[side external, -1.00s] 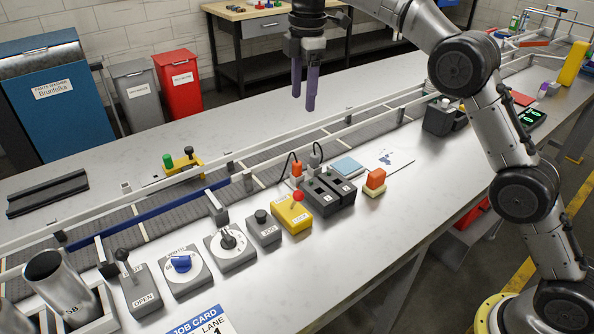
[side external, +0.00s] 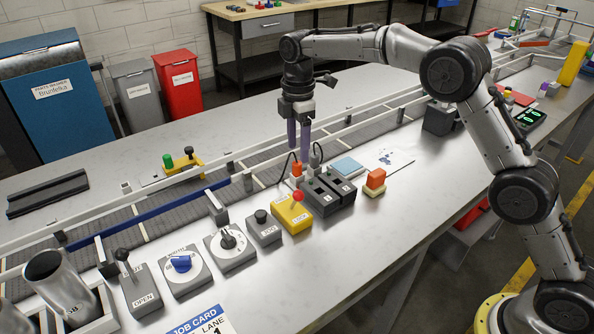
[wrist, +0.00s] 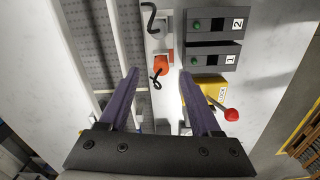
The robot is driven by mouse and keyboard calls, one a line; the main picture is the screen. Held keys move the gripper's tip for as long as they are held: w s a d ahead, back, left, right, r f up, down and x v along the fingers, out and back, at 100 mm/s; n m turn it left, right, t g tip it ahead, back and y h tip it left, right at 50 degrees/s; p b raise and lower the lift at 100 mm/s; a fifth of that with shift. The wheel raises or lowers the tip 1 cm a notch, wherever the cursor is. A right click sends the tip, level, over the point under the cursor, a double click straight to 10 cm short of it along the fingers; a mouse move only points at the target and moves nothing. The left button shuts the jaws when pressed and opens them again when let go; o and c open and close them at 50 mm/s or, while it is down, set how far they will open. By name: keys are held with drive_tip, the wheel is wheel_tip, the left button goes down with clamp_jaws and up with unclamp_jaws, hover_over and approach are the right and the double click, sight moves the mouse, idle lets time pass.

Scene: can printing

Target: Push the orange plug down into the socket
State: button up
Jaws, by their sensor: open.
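The orange plug (side external: 297,169) stands upright with a black cable, beside the left one of two dark numbered boxes. It also shows in the wrist view (wrist: 163,66), between the lines of my two fingers. The socket under it is mostly hidden, so I cannot tell how deep the plug sits. My gripper (side external: 299,154) has purple fingers pointing down, just above and behind the plug in the side view. In the wrist view my gripper (wrist: 158,73) is open, with a clear gap between the fingertips and nothing held.
A grey plug (side external: 316,158) with a cable stands right of the orange one. The numbered boxes (side external: 331,189) and a yellow box (side external: 292,214) with a red-knobbed lever (side external: 298,196) are close by. A conveyor rail (side external: 350,132) runs behind.

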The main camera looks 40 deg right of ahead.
sight(297, 163)
wheel_tip(297, 163, down, 4)
drive_tip(key=shift+a+f, duration=0.1)
drive_tip(key=shift+a, duration=0.05)
drive_tip(key=shift+c, duration=0.3)
clamp_jaws()
